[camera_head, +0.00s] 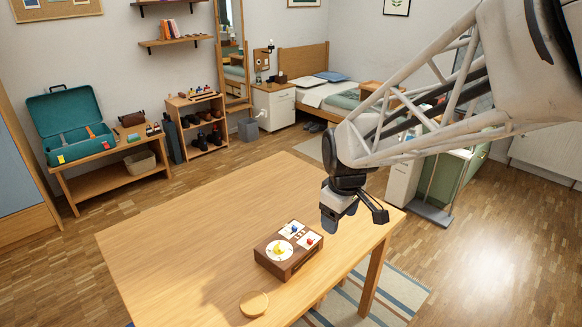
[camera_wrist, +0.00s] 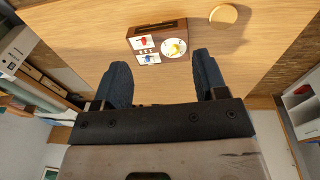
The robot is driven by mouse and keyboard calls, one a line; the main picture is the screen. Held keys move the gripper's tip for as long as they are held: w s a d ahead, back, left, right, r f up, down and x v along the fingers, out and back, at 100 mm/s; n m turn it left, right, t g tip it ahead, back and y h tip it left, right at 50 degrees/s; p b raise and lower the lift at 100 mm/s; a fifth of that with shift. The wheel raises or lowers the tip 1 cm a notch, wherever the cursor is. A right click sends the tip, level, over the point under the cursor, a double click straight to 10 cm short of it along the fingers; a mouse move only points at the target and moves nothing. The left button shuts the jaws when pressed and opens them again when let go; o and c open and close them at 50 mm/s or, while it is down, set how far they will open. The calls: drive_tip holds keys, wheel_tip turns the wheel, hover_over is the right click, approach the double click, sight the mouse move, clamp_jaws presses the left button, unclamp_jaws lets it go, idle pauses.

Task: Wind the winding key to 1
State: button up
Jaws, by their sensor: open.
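A brown wooden box (camera_head: 271,262) sits on the table's right part. Its top bears a round white dial with a yellow winding key (camera_head: 279,249), and two white plates with a blue knob (camera_head: 294,229) and a red knob (camera_head: 310,240). The dial's numbers are too small to read. In the wrist view the yellow key (camera_wrist: 175,48) shows ahead, between the fingertips and a little toward the right one. My gripper (camera_head: 358,218) is open and empty, above and to the right of the box, apart from it. Its fingers also show in the wrist view (camera_wrist: 162,70).
A round wooden disc (camera_head: 255,304) lies on the table (camera_head: 160,240) near its front edge. The table's left and middle are clear. Beyond it stand a bench with an open teal case (camera_head: 68,120), a shelf of shoes (camera_head: 197,125) and a bed.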

drive_tip(key=w+a+f+n, duration=0.5)
drive_tip(key=w+a+f, duration=0.2)
drive_tip(key=w, duration=0.1)
drive_tip(key=n+g, duration=0.1)
drive_tip(key=n, duration=0.3)
hover_over(279, 246)
wheel_tip(279, 246, down, 10)
drive_tip(key=shift+w+f, duration=0.1)
drive_tip(key=shift+w, duration=0.05)
drive_tip(key=shift+f, duration=3.8)
drive_tip(key=c, duration=0.9)
